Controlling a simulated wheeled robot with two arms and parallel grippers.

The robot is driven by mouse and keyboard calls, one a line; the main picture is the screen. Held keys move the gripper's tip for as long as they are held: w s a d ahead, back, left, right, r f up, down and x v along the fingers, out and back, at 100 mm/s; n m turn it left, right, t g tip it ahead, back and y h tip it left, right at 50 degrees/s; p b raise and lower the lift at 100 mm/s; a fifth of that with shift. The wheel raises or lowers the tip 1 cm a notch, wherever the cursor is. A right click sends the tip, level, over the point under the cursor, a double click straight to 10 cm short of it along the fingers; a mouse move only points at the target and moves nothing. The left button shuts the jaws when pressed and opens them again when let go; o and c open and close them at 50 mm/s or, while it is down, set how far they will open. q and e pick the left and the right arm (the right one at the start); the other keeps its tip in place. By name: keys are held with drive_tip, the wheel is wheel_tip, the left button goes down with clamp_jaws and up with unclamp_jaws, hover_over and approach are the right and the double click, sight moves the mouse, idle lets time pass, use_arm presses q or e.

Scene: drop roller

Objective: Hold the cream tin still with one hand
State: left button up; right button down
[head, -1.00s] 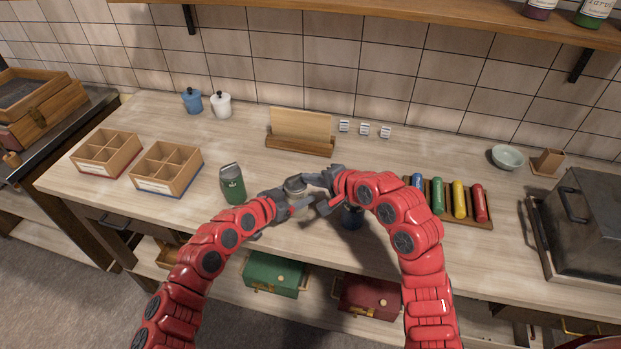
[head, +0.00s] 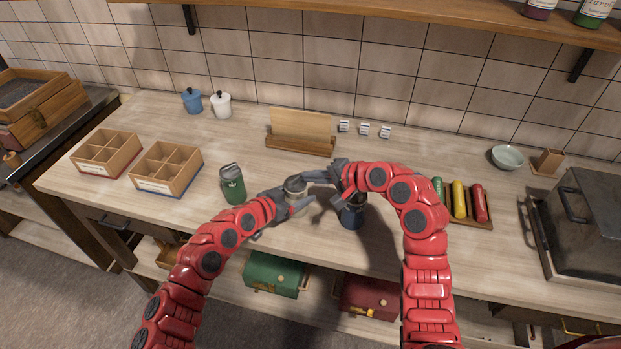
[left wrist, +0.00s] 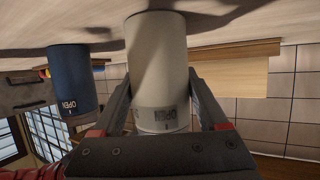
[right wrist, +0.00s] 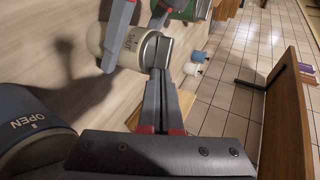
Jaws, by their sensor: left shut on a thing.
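The cream tin (head: 295,186) stands on the worktop between my two hands. My left gripper (head: 293,199) is shut on its sides. In the left wrist view the cream tin (left wrist: 157,62) sits between both fingers, with an upside-down OPEN mark near its rim. In the right wrist view the cream tin (right wrist: 119,39) shows a SHUT mark and a grey metal top. My right gripper (head: 318,176) is beside the top of the tin; its fingers (right wrist: 158,75) look closed together with nothing between them. Whether they touch the top is unclear.
A blue tin (head: 352,217) stands close by, below my right wrist. A green tin (head: 232,184) stands to the left. Divided boxes (head: 166,169) are farther left, a wooden holder (head: 300,147) is behind, and a rack of coloured rollers (head: 459,199) is right.

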drive_tip(key=shift+w+a+r+n+g, duration=0.1)
drive_tip(key=shift+w+n+g, duration=0.15)
drive_tip(key=shift+n+g, duration=0.05)
drive_tip(key=shift+w, duration=0.2)
drive_tip(key=w+n+g+y, duration=0.1)
drive_tip(key=n+g+y, duration=0.1)
drive_tip(key=n+g, duration=0.1)
drive_tip(key=shift+w+a, duration=0.2)
drive_tip(key=shift+w, duration=0.15)
drive_tip(key=shift+w+a, duration=0.3)
drive_tip(key=shift+w, duration=0.25)
drive_tip(key=shift+s, duration=0.1)
idle(1.4)
